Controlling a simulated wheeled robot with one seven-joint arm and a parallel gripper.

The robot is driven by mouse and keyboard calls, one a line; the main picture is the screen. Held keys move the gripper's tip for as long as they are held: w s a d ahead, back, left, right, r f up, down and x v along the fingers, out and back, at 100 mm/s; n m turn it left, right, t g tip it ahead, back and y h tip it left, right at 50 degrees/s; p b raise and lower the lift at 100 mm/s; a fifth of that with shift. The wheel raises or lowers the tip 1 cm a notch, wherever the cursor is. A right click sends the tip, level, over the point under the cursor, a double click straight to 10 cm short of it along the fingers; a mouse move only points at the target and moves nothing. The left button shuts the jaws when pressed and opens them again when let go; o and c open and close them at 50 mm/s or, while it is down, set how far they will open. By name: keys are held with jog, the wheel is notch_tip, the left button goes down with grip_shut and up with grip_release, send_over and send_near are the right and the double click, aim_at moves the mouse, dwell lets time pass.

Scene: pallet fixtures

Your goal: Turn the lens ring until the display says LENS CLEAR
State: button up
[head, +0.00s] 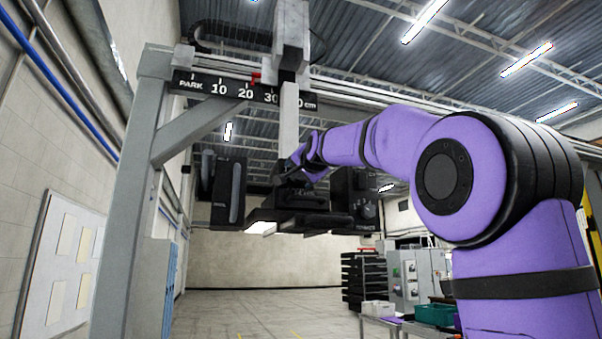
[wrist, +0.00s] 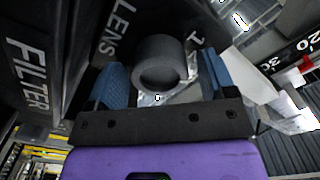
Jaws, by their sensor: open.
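The lens ring (wrist: 158,62) is a dark grey round knob in the middle of the wrist view, on a black housing marked LENS (wrist: 122,28). My gripper (wrist: 160,76) has one blue finger on each side of the ring. The fingers are open, with gaps showing between them and the ring. In the head view my gripper (head: 292,172) is small and dark against the hanging black unit, and the ring cannot be made out. No display text is readable in either view.
A black part marked FILTER (wrist: 27,72) fills the left of the wrist view. The black unit (head: 300,215) hangs from a gantry with a centimetre scale (head: 233,90) and red pointer (head: 256,78). A grey gantry post (head: 135,200) stands left. The floor beyond (head: 255,310) is clear.

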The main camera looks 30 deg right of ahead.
jog(key=v, duration=1)
jog(key=shift+s, duration=0.4)
jog(key=shift+a, duration=0.1)
